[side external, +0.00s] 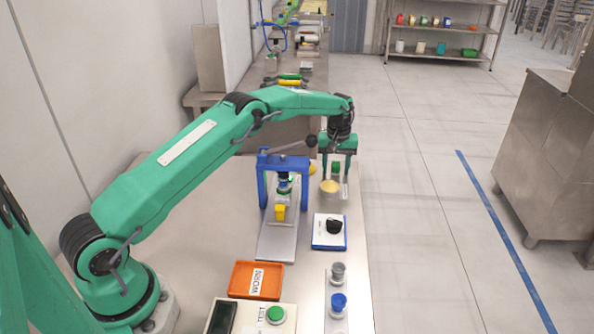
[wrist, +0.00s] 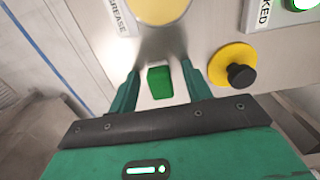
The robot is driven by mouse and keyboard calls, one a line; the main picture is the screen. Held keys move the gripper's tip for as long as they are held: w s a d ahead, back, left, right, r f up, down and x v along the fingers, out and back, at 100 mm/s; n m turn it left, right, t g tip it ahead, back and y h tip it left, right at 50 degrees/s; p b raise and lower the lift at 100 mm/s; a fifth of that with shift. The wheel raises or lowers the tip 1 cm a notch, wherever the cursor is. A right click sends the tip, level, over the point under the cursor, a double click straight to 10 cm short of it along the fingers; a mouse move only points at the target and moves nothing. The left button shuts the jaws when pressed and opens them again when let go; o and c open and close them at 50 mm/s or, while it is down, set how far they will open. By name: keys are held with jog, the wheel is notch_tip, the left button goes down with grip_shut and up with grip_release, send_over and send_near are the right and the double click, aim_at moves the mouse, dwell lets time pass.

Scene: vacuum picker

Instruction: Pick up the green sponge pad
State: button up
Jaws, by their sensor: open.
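The green sponge pad (side external: 336,166) is a small green block near the far right part of the steel bench, mostly framed by my fingers. It also shows in the wrist view as a dark green block (wrist: 160,84) on a light base. My gripper (side external: 336,176) points down over it with fingers spread. In the wrist view my gripper (wrist: 159,72) is open, with one finger on each side of the pad and a gap showing on both sides. Nothing is held. Whether the fingertips are down at the pad's height, I cannot tell.
A round yellow pad (side external: 330,187) lies close in front, by a GREASE label (wrist: 117,14). A yellow disc with a black knob (wrist: 232,66) is nearby. A blue press frame (side external: 263,188) stands left. An orange tray (side external: 243,291) and a blue-edged white pad (side external: 321,240) lie nearer.

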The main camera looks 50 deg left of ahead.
aim_at(337, 166)
jog(key=c, duration=1)
jog(key=shift+c, duration=0.2)
jog(key=shift+r, duration=0.1)
jog(key=shift+r, duration=1.3)
jog(key=shift+d+r, duration=0.25)
jog(key=shift+r, duration=0.6)
jog(key=s+d+r, duration=0.4)
jog(key=d+r, duration=0.2)
jog(key=d, duration=0.4)
jog(key=shift+s+d+r, duration=0.15)
jog(key=shift+s+r, duration=0.1)
jog(key=shift+s, duration=0.05)
